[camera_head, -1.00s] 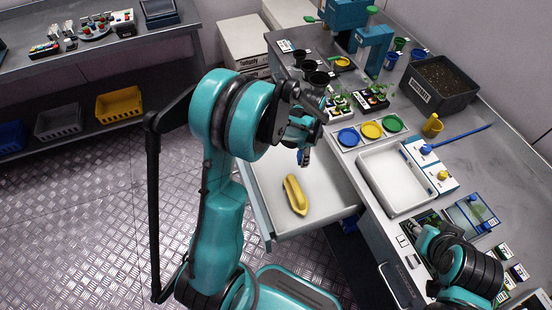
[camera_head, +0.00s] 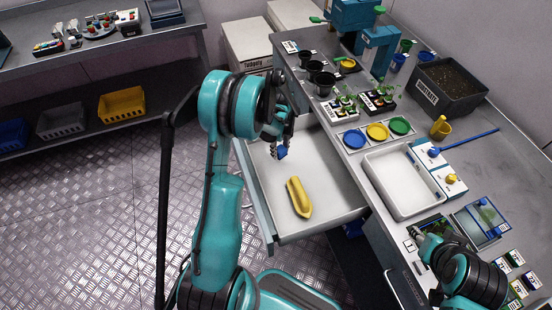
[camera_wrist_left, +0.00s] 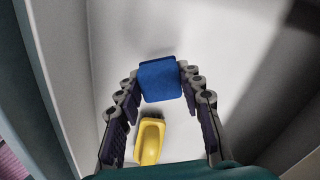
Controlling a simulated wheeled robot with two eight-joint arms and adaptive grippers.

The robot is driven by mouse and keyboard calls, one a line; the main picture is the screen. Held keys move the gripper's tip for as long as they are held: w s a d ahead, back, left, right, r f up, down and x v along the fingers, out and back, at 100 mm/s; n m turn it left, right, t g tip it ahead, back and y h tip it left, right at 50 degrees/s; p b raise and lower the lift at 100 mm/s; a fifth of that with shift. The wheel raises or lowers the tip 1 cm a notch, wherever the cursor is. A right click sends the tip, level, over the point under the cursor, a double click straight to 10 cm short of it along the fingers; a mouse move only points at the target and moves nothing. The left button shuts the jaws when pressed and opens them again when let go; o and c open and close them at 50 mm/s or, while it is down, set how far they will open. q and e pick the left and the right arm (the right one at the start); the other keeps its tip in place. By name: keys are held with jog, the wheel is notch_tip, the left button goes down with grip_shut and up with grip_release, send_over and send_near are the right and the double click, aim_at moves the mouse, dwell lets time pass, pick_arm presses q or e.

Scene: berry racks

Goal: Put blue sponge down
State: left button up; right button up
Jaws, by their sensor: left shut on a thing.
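The blue sponge (camera_head: 282,153) is a small block held between the fingertips of my left gripper (camera_head: 279,143). In the wrist view the sponge (camera_wrist_left: 160,80) sits between the two fingers, which are shut on it. The gripper is over the far part of the open white drawer (camera_head: 334,191). The wrist view shows the drawer floor around the sponge; whether the sponge touches it I cannot tell.
A yellow brush-like tool (camera_head: 299,197) lies in the drawer, nearer than the sponge. The drawer's right part is clear. The workbench beside it holds a white tray (camera_head: 371,164), coloured discs, small pots and a dark soil bin (camera_head: 445,102).

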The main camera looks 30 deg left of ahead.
pick_arm(q)
jog(key=shift+a+f, duration=0.55)
jog(key=shift+a, duration=0.3)
notch_tip(320, 180, down, 4)
jog(key=shift+f+b, duration=0.1)
jog(key=shift+b, duration=0.9)
jog(key=shift+s, duration=0.1)
jog(key=o, duration=0.7)
jog(key=shift+c, duration=0.2)
jog(key=o, duration=0.4)
